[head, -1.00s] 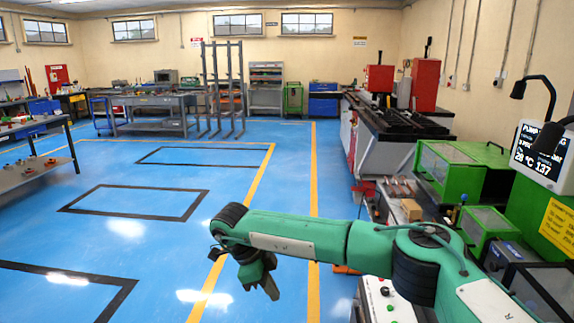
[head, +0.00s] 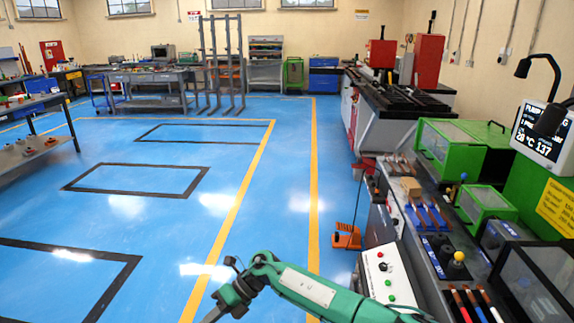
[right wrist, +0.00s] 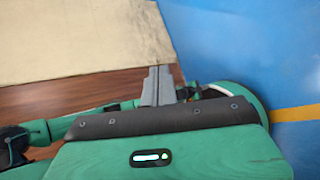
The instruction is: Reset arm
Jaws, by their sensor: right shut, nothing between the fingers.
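My right arm comes in from the lower right in the head view, low over the blue floor. Its gripper (head: 215,312) is at the bottom edge, left of the bender's bench and partly cut off. In the right wrist view the two grey fingers (right wrist: 158,86) are shut together with nothing between them. My left gripper is not in view.
A control box (head: 388,270) with buttons stands right of my arm. An orange pedal (head: 346,238) lies on the floor. Green machines (head: 445,150) line the right side. The floor (head: 130,235) to the left is clear.

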